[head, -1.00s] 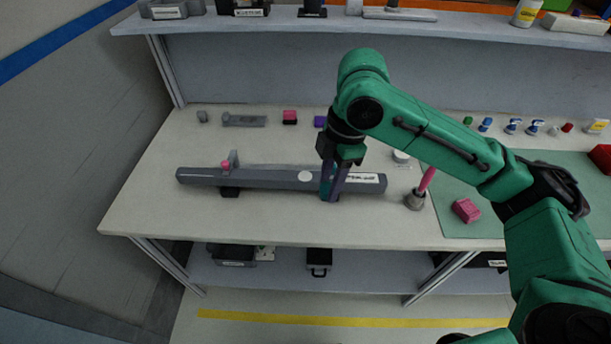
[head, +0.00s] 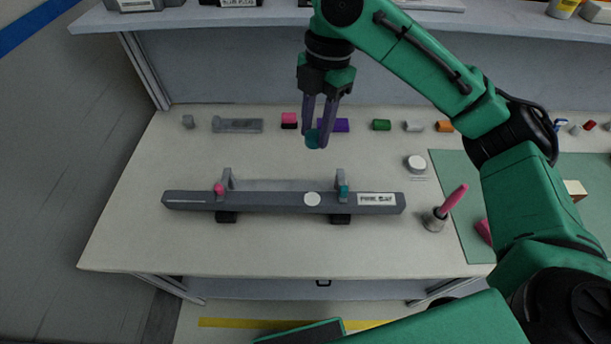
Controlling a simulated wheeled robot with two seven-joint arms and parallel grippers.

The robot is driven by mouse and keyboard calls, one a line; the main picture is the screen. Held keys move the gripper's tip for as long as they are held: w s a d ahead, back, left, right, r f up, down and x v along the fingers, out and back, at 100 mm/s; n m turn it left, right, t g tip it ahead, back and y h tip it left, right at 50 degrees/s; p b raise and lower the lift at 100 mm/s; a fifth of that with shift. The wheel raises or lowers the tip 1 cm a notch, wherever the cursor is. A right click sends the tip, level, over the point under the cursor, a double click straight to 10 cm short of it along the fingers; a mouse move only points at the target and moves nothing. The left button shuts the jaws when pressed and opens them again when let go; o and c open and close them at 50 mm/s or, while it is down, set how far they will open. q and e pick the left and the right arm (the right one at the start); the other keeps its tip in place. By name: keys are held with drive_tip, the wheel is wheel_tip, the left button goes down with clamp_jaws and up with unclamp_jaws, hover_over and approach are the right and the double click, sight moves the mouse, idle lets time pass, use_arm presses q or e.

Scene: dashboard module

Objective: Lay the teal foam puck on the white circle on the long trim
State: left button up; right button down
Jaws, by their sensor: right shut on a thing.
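The long trim (head: 265,203) is a dark grey bar lying left to right across the front part of the table, on two dark supports. The white circle (head: 312,199) is on its top, right of the middle, bare and in plain view. My right gripper (head: 317,143) is shut on the teal foam puck (head: 312,139), held between its fingertips. The puck is beyond the trim and above the table, apart from the circle; its exact height is hard to tell. My left gripper is not in view.
Grey clamps with a pink tip (head: 219,189) and a teal tip (head: 343,191) stand at the trim, either side of the circle. A white round piece (head: 416,163) and a grey holder with a pink handle (head: 435,219) are to the right. Several small blocks line the back.

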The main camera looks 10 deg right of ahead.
sight(315, 129)
drive_tip(key=f, duration=0.3)
drive_tip(key=shift+w+f+b, duration=0.1)
drive_tip(key=shift+w+b, duration=0.2)
drive_tip(key=shift+w, duration=0.05)
drive_tip(key=f, duration=1)
drive_tip(key=s+f, duration=0.1)
drive_tip(key=f, duration=0.5)
drive_tip(key=shift+p, duration=0.35)
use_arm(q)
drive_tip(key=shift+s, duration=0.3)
use_arm(e)
drive_tip(key=shift+f, duration=0.3)
drive_tip(key=shift+f, duration=0.1)
drive_tip(key=c, duration=0.5)
unclamp_jaws()
drive_tip(key=shift+c, duration=0.2)
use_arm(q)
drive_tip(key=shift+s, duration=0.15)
use_arm(e)
drive_tip(key=shift+o, duration=0.2)
